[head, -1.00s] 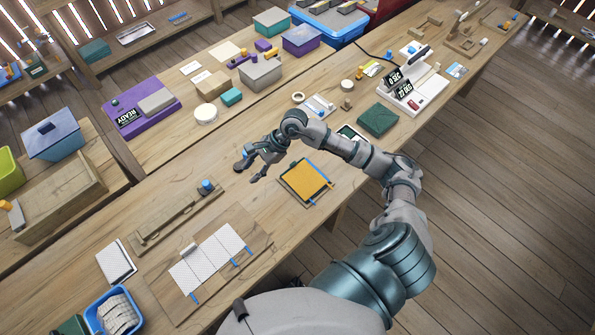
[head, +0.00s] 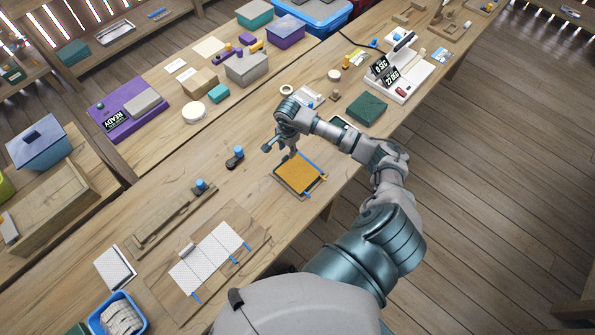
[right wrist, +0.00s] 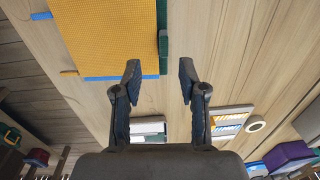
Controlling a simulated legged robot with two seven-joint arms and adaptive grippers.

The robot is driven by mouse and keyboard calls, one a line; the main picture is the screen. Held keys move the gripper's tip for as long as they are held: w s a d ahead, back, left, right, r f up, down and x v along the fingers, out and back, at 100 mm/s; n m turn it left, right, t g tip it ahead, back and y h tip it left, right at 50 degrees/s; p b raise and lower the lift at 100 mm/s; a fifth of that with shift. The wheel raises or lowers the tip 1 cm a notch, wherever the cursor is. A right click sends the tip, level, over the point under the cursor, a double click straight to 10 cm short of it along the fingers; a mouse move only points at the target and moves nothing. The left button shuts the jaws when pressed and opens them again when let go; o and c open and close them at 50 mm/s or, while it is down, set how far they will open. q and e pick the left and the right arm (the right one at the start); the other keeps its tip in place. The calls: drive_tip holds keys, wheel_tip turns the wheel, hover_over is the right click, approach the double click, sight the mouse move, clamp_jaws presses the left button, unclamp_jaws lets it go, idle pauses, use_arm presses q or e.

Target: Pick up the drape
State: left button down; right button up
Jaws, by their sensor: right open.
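The sheet that could be the drape is an orange-yellow textured one (head: 302,174), lying on a dark-edged base with blue tabs near the bench's front edge. In the right wrist view the sheet (right wrist: 110,35) fills the upper left, with a dark green strip (right wrist: 163,45) along its edge. My right gripper (head: 279,150) is over the sheet's upper-left side. Its two fingers (right wrist: 159,70) are apart and empty, the green strip showing between and beyond them. Contact cannot be told. A folded dark green cloth (head: 367,108) lies further right. My left gripper is not in view.
A small black piece with a blue knob (head: 235,158) stands left of my gripper. A wooden rail (head: 172,218) and a board with white sheets (head: 210,258) lie at lower left. A white device with displays (head: 400,82) stands at upper right.

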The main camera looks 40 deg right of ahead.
sight(286, 157)
drive_tip(key=f, duration=0.3)
drive_tip(key=w+f+p, duration=0.1)
drive_tip(key=f, duration=0.1)
drive_tip(key=shift+f, duration=0.2)
drive_tip(key=shift+s, duration=0.15)
drive_tip(key=c, duration=0.7)
drive_tip(key=shift+a, duration=0.1)
clamp_jaws()
